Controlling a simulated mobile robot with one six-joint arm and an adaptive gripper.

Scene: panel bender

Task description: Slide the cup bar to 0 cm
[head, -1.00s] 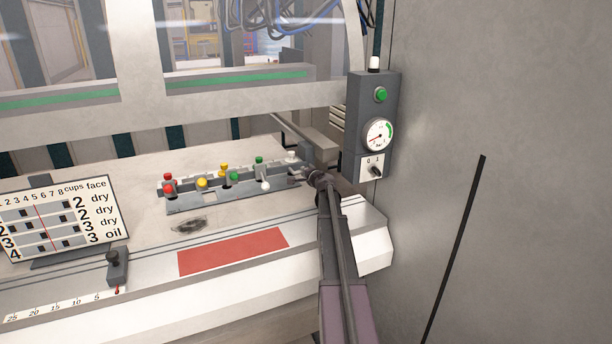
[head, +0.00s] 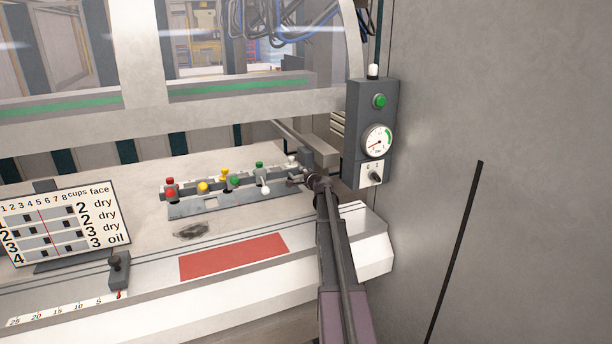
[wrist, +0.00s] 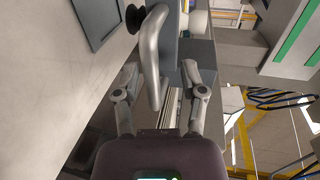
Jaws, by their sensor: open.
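The cup bar appears to be the grey bar (head: 215,203) with several coloured knobs along it, on the pale table in the head view. My gripper (head: 301,180) is at its right end. In the wrist view a grey curved handle (wrist: 151,65) lies between the open fingers of my gripper (wrist: 160,76). Clear space shows between the right finger and the handle; contact on the left is unclear. A scale strip (head: 58,308) marked in fives lies at the front left. A dark knobbed slider (head: 119,272) with a red pointer stands just right of its 5 mark.
A chart board (head: 68,225) stands at the left. A dark control box (head: 371,135) with a gauge is right of and above my gripper. A red patch (head: 233,257) lies on the front of the table. A grey wall fills the right side.

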